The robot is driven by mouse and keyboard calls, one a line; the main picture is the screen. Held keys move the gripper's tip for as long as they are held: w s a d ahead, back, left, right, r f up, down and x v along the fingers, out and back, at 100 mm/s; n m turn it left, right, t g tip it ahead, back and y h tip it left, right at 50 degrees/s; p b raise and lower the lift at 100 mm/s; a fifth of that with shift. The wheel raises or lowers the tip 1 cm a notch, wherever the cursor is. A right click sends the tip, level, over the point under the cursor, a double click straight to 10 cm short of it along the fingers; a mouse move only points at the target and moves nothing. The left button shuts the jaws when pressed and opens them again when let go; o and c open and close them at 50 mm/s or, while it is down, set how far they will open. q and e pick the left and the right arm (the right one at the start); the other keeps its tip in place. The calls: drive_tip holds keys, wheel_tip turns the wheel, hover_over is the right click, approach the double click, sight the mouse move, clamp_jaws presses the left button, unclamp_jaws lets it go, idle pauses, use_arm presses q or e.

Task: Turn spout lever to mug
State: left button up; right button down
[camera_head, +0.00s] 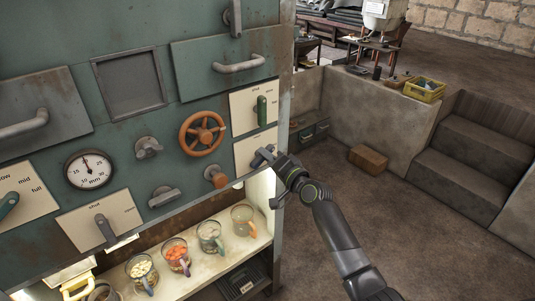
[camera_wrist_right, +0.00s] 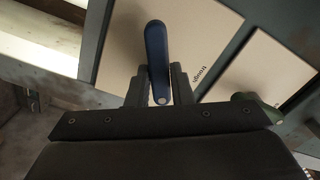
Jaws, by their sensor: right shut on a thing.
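The spout lever is a dark blue handle (camera_wrist_right: 155,45) on a cream label plate (camera_wrist_right: 215,35) in the right wrist view. In the head view that plate (camera_head: 243,151) is at the cabinet's lower right corner. My right gripper (camera_head: 268,160) is at the plate and largely hides the lever there. Its two fingers stand on either side of the handle in the wrist view, shut on it. Several glass mugs (camera_head: 243,231) stand on the lit shelf below. My left gripper is out of view.
A green lever (camera_head: 262,110) is on the plate just above. An orange handwheel (camera_head: 202,134), a pressure gauge (camera_head: 88,170) and other levers fill the panel to the left. Open floor, a wooden block (camera_head: 368,159) and steps (camera_head: 480,155) lie to the right.

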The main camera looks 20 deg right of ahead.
drive_tip(key=m, duration=0.2)
drive_tip(key=m+p, duration=0.1)
drive_tip(key=m, duration=0.2)
drive_tip(key=shift+d+f+m+p, duration=0.1)
drive_tip(key=shift+f+m+p, duration=0.15)
drive_tip(key=shift+m+p, duration=0.15)
idle(0.4)
drive_tip(key=c, duration=1.3)
unclamp_jaws()
drive_tip(key=shift+s, duration=0.1)
drive_tip(key=b+v, duration=0.1)
drive_tip(key=v, duration=1.6)
drive_tip(key=shift+s, duration=0.1)
